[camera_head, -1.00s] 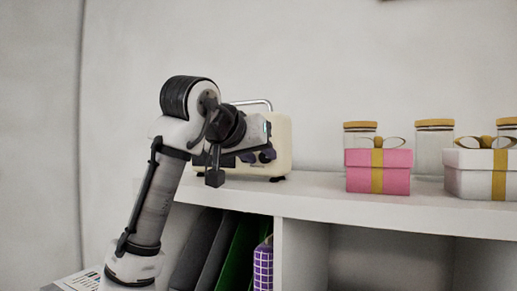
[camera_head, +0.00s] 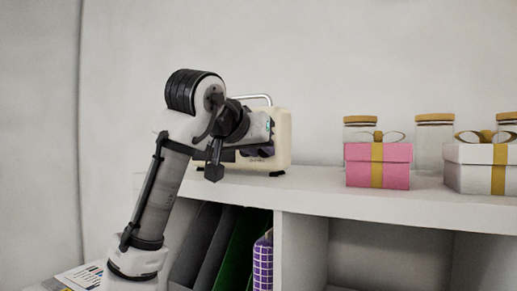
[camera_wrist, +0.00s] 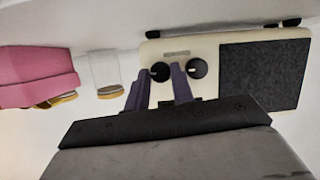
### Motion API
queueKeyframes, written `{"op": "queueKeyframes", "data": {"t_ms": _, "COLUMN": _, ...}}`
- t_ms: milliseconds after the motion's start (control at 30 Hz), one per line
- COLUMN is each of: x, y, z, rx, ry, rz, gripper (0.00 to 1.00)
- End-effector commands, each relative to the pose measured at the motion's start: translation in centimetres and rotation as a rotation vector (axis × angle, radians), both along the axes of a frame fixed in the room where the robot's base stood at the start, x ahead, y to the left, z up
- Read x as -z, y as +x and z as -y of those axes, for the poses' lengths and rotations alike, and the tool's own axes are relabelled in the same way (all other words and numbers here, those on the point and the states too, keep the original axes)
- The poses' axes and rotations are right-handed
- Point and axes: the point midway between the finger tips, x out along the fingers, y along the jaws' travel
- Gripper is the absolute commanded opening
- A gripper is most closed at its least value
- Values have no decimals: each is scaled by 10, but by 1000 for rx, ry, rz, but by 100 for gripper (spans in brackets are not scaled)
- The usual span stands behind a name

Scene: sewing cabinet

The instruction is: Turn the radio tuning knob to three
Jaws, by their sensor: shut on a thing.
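The cream radio (camera_head: 283,135) stands on the white shelf with its metal handle up, and my arm covers most of its front in the head view. In the wrist view the radio (camera_wrist: 215,37) appears upside down, with a dark speaker grille and two round black knobs. My gripper (camera_wrist: 160,71) has a dark finger on each side of the left knob (camera_wrist: 159,72) and is shut on it. The other knob (camera_wrist: 197,68) is just right of the right finger, free. In the head view my gripper (camera_head: 259,150) is at the radio's front. I cannot read any dial marks.
A pink gift box (camera_head: 361,168) and a white gift box (camera_head: 468,181) stand right of the radio, with glass jars (camera_head: 432,150) behind them. Folders (camera_head: 235,240) and a purple item (camera_head: 263,262) fill the compartment below. The shelf between radio and pink box is clear.

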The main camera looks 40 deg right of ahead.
Motion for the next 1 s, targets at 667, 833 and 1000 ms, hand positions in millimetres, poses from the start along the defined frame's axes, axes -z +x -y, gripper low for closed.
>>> {"op": "queueKeyframes", "data": {"t_ms": 667, "x": 2, "y": -4, "z": 1, "rx": -3, "ry": 230, "rz": 562, "gripper": 1}}
{"op": "queueKeyframes", "data": {"t_ms": 833, "x": 3, "y": -5, "z": 2, "rx": -2, "ry": 288, "rz": 704, "gripper": 1}}
{"op": "queueKeyframes", "data": {"t_ms": 1000, "x": 4, "y": -6, "z": 2, "rx": -2, "ry": 336, "rz": 823, "gripper": 1}}
